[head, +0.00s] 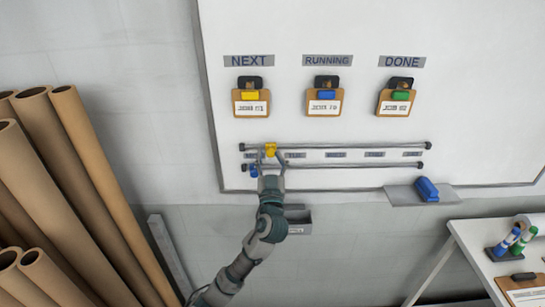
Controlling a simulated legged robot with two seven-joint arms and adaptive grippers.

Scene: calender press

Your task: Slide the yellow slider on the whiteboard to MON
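The yellow slider (270,150) sits on the upper rail (350,144) of the whiteboard, near its left end. It is between the leftmost day label (250,155) and the label reading TUE (295,155). The leftmost label is small and partly covered, so I cannot read it fully. My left gripper (270,160) is raised to the board just below the yellow slider, its fingers apart on either side of the slider's lower part. I cannot tell whether they touch it. My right gripper is not in view.
A blue slider (253,170) is on the lower rail (350,165), close left of my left gripper. Clipboards hang above the rails. A ledge with a blue eraser (427,189) is at right. Brown rolls (80,150) stand at left; a white table (480,240) is at lower right.

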